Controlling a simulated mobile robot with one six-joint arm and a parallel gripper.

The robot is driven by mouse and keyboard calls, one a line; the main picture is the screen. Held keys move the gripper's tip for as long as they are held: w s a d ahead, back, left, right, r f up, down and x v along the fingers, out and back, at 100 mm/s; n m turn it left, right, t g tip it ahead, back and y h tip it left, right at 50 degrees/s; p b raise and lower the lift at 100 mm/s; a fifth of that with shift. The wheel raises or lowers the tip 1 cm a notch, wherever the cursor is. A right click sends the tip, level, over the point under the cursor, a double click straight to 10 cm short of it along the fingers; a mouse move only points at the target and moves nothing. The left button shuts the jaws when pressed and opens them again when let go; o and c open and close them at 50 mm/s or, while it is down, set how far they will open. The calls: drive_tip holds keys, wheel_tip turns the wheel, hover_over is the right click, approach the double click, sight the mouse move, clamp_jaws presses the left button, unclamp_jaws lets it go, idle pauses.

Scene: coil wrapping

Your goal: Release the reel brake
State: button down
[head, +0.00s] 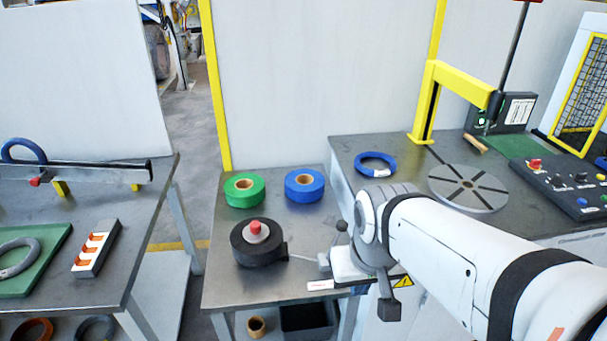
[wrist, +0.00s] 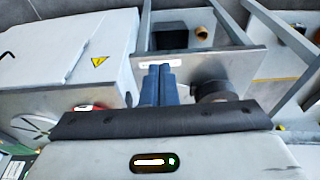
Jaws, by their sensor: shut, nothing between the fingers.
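In the head view a black reel (head: 259,246) with a red knob (head: 256,227) on its grey hub lies on the small middle table. I cannot tell which of these is the brake. In the wrist view my gripper (wrist: 160,72) has its blue-grey fingers together, empty, in front of the table's white label. The dark reel (wrist: 215,92) shows right of the fingers, apart from them.
Green (head: 244,190) and blue (head: 304,186) tape rolls stand behind the reel. The right bench carries a blue ring (head: 375,164), a slotted turntable (head: 468,187), a yellow post (head: 428,105) and a control panel (head: 560,186). A black bin (head: 306,318) sits below the table.

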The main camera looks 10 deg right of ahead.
drive_tip(key=w+a+r+g+h+p, duration=0.1)
drive_tip(key=w+r+p, duration=0.1)
drive_tip(key=w, duration=0.6)
drive_tip(key=w+r+g+p, duration=0.1)
drive_tip(key=w+r+p, duration=0.15)
drive_tip(key=w, duration=0.45)
drive_tip(key=w+a+f+m+g+h+p, duration=0.1)
drive_tip(key=w+a+f+h+p, duration=0.2)
drive_tip(key=w, duration=1.1)
drive_tip(key=s+d+p+x, duration=0.1)
drive_tip(key=x, duration=1.1)
drive_tip(key=shift+y, duration=0.4)
drive_tip(key=shift+r, duration=0.1)
